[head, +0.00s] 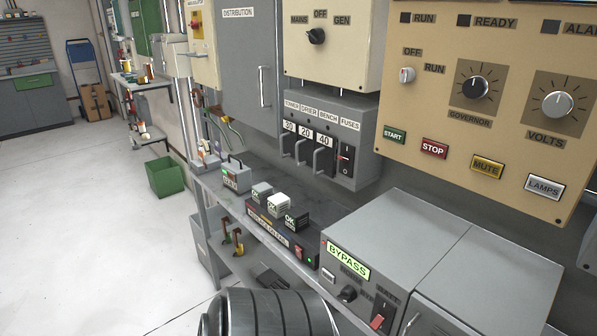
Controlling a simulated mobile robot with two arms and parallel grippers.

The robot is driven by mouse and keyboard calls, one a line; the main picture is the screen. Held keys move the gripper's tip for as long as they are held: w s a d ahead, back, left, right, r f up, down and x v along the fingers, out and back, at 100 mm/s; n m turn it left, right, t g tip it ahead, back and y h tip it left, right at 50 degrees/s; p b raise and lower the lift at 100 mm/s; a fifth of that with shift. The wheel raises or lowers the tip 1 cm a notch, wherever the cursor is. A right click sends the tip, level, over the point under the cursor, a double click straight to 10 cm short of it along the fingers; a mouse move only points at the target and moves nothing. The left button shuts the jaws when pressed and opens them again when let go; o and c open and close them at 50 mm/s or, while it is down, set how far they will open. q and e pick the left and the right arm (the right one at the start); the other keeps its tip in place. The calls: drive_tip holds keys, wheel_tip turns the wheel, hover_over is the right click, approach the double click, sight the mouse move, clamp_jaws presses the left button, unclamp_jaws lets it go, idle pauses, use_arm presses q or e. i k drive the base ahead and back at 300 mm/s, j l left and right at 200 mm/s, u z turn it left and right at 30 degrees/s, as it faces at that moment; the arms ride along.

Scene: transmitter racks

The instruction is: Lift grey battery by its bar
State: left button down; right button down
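A small grey box with a raised bar handle (236,175) stands at the far left end of the grey bench under the wall panels; a green patch shows on its front. To its right, a dark charger-like unit (262,224) carries several small blocks: a grey one (262,190), a white one (279,203) and a darker one (296,218) with an OK label. I cannot tell for certain which of these grey things is the battery.
A large grey BYPASS cabinet (432,262) fills the bench's right part. The fuse box (325,140) hangs close above the bench. A green bin (165,176) stands on the open floor at left.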

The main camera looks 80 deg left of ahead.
sight(236, 175)
drive_tip(key=u, duration=2.95)
